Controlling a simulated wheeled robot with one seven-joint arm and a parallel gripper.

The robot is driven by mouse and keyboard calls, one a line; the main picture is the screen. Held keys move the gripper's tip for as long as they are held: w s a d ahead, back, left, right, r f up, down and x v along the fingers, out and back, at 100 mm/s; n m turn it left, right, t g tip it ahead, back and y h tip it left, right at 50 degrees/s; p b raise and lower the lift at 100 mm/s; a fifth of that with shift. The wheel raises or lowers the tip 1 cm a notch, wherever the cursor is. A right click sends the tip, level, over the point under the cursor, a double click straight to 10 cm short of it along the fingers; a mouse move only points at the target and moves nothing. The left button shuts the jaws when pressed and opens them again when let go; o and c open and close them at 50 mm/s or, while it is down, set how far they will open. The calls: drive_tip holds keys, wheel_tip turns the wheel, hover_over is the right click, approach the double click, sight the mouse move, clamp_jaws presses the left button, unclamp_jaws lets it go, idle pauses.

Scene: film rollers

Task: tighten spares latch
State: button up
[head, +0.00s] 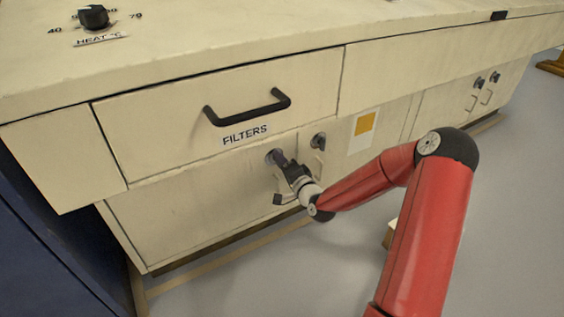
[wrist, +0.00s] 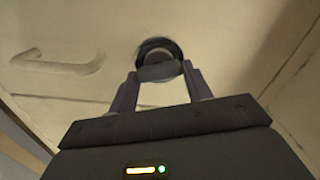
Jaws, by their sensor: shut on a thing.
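A round dark latch (head: 274,156) sits on the cream cabinet front below the FILTERS drawer (head: 222,105). My gripper (head: 283,164) reaches it from the lower right in the head view. In the wrist view, the fingers of my gripper (wrist: 160,82) are on both sides of the latch's dark grip (wrist: 158,71) and shut on it. The round base of the latch (wrist: 157,51) shows just beyond. No SPARES label is readable in either view. My gripper hides part of the door below the latch.
A second latch (head: 318,141) is just right of my gripper. A pale handle (wrist: 55,63) is on the left in the wrist view. The drawer's black handle (head: 248,107) juts out above. The worktop (head: 250,30) overhangs the front. Grey floor is free at lower right.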

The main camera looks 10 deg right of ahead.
drive_tip(key=shift+f+m+p, duration=0.1)
drive_tip(key=shift+m+p, duration=0.2)
drive_tip(key=shift+m, duration=1.2)
drive_tip(key=o, duration=1)
drive_tip(key=v, duration=0.8)
drive_tip(key=shift+p, duration=0.35)
